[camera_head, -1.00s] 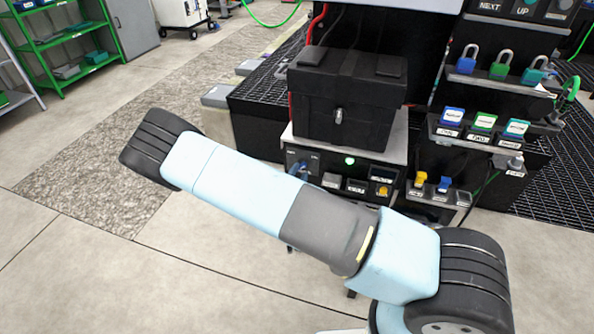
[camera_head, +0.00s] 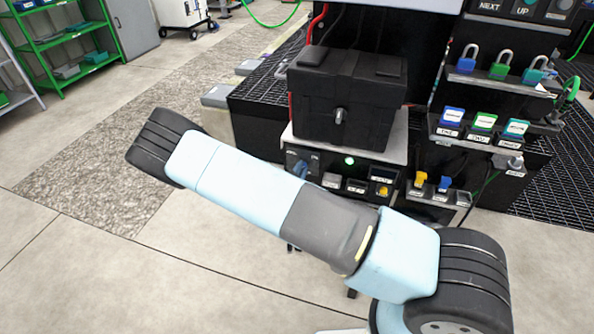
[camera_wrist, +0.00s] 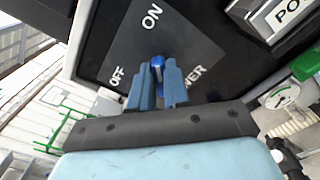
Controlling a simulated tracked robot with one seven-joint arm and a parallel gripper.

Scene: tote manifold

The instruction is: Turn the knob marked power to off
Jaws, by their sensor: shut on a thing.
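The blue power knob (camera_wrist: 158,61) sits on a dark plate (camera_wrist: 190,48) in the wrist view. The plate reads ON at the top, OFF at the left and POWER, partly covered, at the lower right. My gripper (camera_wrist: 158,76) has its two blue fingers on either side of the knob, shut on it. The fingers hide most of the knob, so I cannot tell exactly where it points. In the head view, the knob's panel (camera_head: 291,157) is at the left of the machine front, partly behind my arm.
A lit green lamp (camera_head: 349,161) and a yellow control (camera_head: 383,190) are right of the knob panel. A black box (camera_head: 345,100) stands above. Several padlocks (camera_head: 500,65) and labelled switches (camera_head: 484,122) are farther right. The floor at left is clear.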

